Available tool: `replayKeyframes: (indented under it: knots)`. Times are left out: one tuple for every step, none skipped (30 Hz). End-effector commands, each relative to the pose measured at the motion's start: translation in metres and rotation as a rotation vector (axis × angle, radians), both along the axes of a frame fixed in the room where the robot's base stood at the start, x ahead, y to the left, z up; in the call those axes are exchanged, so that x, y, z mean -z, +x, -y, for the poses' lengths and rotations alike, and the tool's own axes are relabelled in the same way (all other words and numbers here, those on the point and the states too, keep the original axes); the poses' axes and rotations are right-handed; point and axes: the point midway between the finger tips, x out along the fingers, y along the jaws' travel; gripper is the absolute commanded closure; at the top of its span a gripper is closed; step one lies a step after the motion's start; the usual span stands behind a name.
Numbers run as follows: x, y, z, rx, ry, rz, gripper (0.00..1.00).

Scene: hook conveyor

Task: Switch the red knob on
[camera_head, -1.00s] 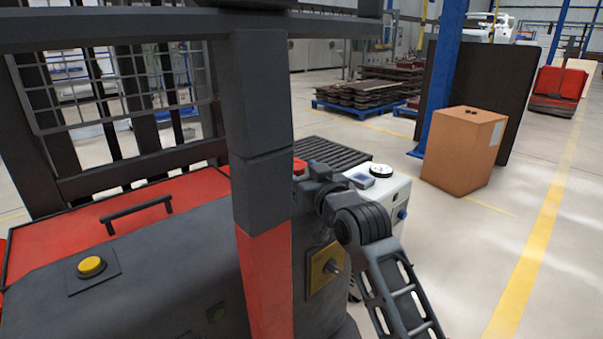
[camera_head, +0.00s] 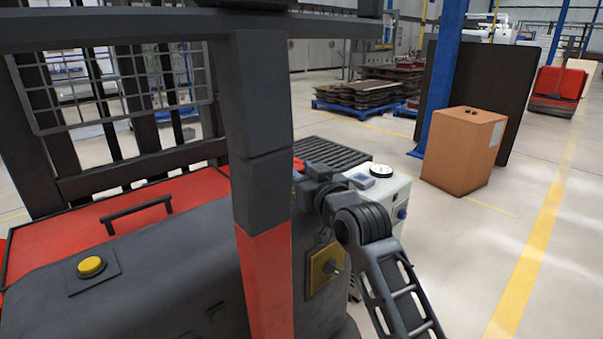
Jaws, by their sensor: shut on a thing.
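The red knob (camera_head: 298,164) shows as a small red patch just right of the dark post, which hides part of it. My gripper (camera_head: 300,176) is at the knob, low against its right side, and is shut on it. The fingertips are mostly hidden behind the post and my own wrist. The knob's exact turn angle cannot be made out. A white control box (camera_head: 385,190) with a round black-and-white dial (camera_head: 383,171) stands just behind my arm.
A forklift's dark post (camera_head: 262,130) and red-and-grey body (camera_head: 150,260) fill the left and front. A slatted grey conveyor (camera_head: 335,153) lies behind my gripper. A brown box (camera_head: 464,150) stands at right beside a blue pillar (camera_head: 443,80). Open floor lies further right.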

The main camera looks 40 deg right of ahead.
Motion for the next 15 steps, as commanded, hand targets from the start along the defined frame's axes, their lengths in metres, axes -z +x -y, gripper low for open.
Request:
replayKeyframes:
  knots:
    - [-0.001, 0.000, 0.000, 0.000, 0.000, 0.000, 1.00]
    - [-0.002, 0.000, 0.000, 0.000, 0.000, 0.000, 1.00]
    - [-0.005, 0.000, 0.000, 0.000, 0.000, 0.000, 1.00]
    - [-0.008, 0.000, 0.000, 0.000, 0.000, 0.000, 1.00]
    - [-0.010, 0.000, 0.000, 0.000, 0.000, 0.000, 1.00]
    - [-0.015, 0.000, 0.000, 0.000, 0.000, 0.000, 1.00]
    - [-0.018, 0.000, 0.000, 0.000, 0.000, 0.000, 1.00]
    - [-0.021, 0.000, 0.000, -0.001, 0.000, 0.000, 1.00]
    - [-0.024, 0.000, -0.001, -0.001, -0.001, 0.000, 1.00]
    - [-0.026, 0.000, 0.000, -0.001, -0.001, 0.000, 1.00]
    - [-0.026, 0.000, 0.000, -0.001, -0.001, 0.000, 1.00]
    - [-0.026, 0.000, 0.000, 0.000, -0.001, 0.001, 1.00]
    - [-0.026, 0.000, 0.000, 0.000, -0.001, 0.001, 1.00]
    - [-0.026, 0.000, 0.000, 0.000, -0.001, 0.002, 1.00]
    - [-0.026, 0.000, 0.000, 0.000, -0.002, 0.003, 1.00]
